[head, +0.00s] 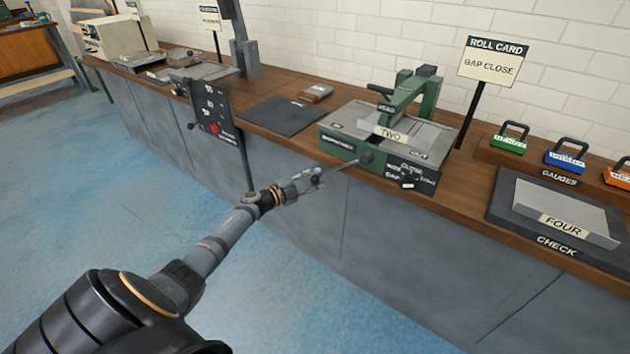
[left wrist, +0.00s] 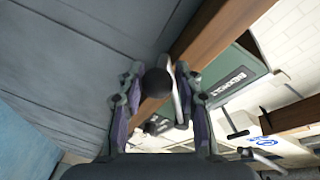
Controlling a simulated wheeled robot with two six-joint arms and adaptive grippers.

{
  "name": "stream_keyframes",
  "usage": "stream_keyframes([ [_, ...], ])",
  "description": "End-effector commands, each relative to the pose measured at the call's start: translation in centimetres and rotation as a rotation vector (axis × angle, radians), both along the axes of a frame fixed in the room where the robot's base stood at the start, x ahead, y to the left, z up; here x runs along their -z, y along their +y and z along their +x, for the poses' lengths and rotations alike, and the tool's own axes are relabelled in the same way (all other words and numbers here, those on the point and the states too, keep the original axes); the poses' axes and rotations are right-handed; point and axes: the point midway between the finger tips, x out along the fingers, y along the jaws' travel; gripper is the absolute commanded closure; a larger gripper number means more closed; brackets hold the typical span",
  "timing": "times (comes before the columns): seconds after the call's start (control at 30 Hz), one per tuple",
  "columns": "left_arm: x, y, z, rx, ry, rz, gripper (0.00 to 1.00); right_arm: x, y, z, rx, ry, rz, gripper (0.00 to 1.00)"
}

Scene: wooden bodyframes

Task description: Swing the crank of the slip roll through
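The slip roll (head: 338,146) is a green and grey machine on the bench, with a plate marked TWO on it. Its crank (head: 343,166) reaches from a dark hub on the front toward the lower left, out over the bench edge. My left gripper (head: 316,176) is at the crank's outer end. In the left wrist view the crank's round black knob (left wrist: 157,82) sits between the fingertips of this gripper (left wrist: 158,88), which look closed in on it. The contact itself is partly hidden. My right gripper is in neither view.
The Roll Card sign (head: 493,60), reading GAP CLOSE, stands behind the slip roll. A lever panel (head: 212,110) hangs on the bench front to the left. A check tray with a FOUR plate (head: 565,213) and padlock-shaped gauges (head: 566,157) are to the right. The blue floor is clear.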

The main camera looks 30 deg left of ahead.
Motion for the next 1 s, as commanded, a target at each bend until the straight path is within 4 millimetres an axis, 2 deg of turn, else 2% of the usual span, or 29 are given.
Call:
stream_keyframes([
  [0.03, -0.1, 0.0, 0.0, 0.000, -0.001, 0.001, 0.57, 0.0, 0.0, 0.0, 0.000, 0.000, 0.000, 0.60],
  [0.1, -0.1, 0.0, 0.0, 0.000, -0.001, 0.000, 0.47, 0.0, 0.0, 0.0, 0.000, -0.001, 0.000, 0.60],
  [0.47, 0.0, 0.1, -0.5, 0.002, 0.000, 0.000, 0.47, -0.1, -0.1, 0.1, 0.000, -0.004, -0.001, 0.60],
  [0.57, 0.0, 0.6, -1.9, 0.004, 0.002, 0.001, 0.47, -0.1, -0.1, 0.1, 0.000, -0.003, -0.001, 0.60],
  [0.8, -0.2, 2.5, -7.5, 0.005, 0.007, 0.003, 0.47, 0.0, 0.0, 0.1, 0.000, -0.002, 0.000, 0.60],
  [1.0, -0.5, 3.5, -10.3, 0.004, 0.003, 0.002, 0.47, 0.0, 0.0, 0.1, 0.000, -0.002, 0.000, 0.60],
])
